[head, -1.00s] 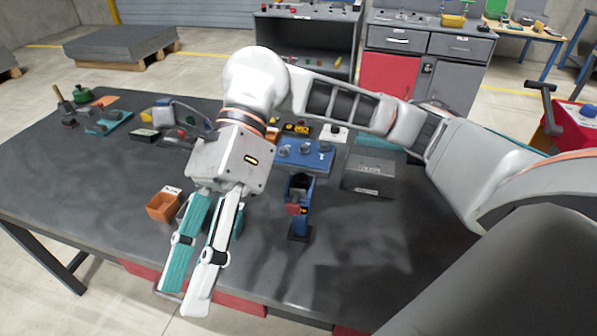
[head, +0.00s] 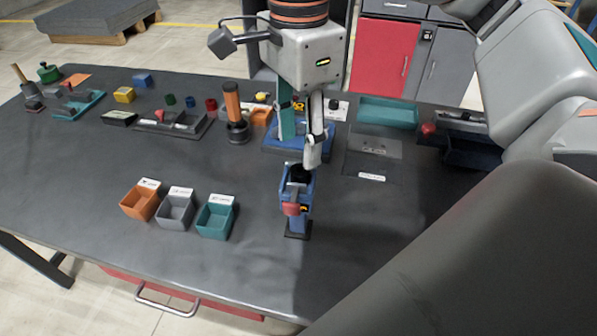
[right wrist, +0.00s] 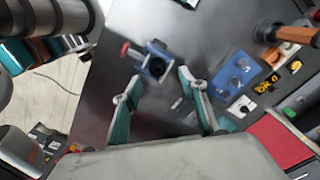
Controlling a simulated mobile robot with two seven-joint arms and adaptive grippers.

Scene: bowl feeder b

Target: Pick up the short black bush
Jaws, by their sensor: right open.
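My right gripper (head: 300,146) points down, open and empty, just above and behind a blue stand (head: 298,207) with a dark round top. In the right wrist view, the spread fingertips (right wrist: 159,75) lie on either side of the stand's dark round opening (right wrist: 157,68). I cannot pick out the short black bush with certainty; the dark opening may hold it. My left gripper is not in view.
Orange (head: 139,203), grey (head: 174,213) and teal (head: 214,221) bins stand left of the stand. An orange-handled tool (head: 234,112) stands upright behind them. The table's front is clear.

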